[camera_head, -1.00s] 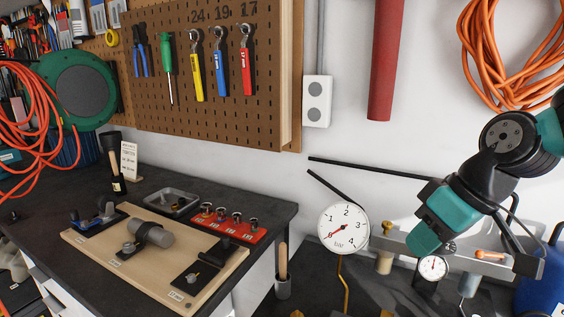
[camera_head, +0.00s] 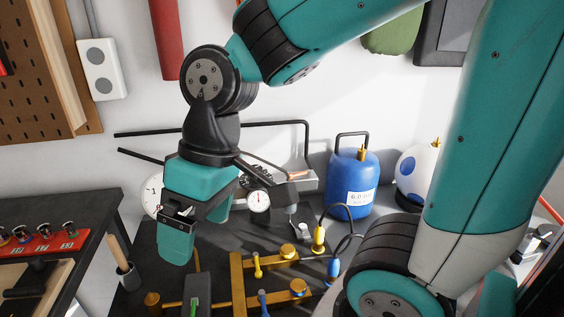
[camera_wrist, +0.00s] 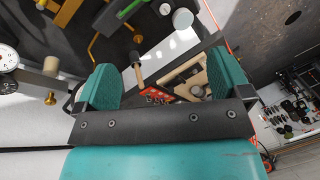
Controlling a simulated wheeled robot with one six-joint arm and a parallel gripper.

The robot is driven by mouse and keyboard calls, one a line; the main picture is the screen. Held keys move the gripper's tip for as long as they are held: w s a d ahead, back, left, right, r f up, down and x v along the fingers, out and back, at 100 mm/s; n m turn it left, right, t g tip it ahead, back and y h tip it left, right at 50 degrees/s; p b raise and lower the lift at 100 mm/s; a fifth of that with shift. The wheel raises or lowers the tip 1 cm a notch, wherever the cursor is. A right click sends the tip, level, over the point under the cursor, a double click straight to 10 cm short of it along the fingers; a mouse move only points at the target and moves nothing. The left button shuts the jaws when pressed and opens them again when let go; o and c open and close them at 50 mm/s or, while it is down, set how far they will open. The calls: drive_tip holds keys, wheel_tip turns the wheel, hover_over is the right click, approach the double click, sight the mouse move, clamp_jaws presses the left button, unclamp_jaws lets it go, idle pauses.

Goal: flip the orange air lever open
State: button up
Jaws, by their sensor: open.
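A small orange handle (camera_head: 299,174), which looks like the air lever, lies roughly level on a grey bar at the back wall in the head view. It is small there, and I cannot tell its exact position. It is not visible in the wrist view. My gripper (camera_head: 199,228) hangs fingers down to the left of it and nearer the camera, well apart from it. The gripper is open and empty. Its two teal fingers stand wide apart in the wrist view (camera_wrist: 165,82).
Brass pipework (camera_head: 238,280) with several knobs stands below and right of my gripper. A small gauge (camera_head: 259,201) and a blue tank (camera_head: 353,182) stand behind. A large gauge (camera_head: 152,195) is partly hidden by my gripper. A dark workbench (camera_head: 88,205) stands left.

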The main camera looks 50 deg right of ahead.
drive_tip(key=w+d+r+m+h+p, duration=0.2)
drive_tip(key=w+d+r+m+p, duration=0.15)
drive_tip(key=w+d, duration=0.75)
drive_tip(key=m+h+p, duration=0.2)
drive_tip(key=m, duration=0.5)
hover_over(299, 174)
drive_tip(key=shift+g, duration=0.3)
drive_tip(key=f+p, duration=0.2)
drive_tip(key=f, duration=0.6)
drive_tip(key=f+p, duration=0.1)
drive_tip(key=f, duration=0.7)
drive_tip(key=shift+w+d+f+p, duration=0.1)
drive_tip(key=shift+d+f+p, duration=0.1)
drive_tip(key=shift+p, duration=0.15)
drive_tip(key=shift+c, duration=0.2)
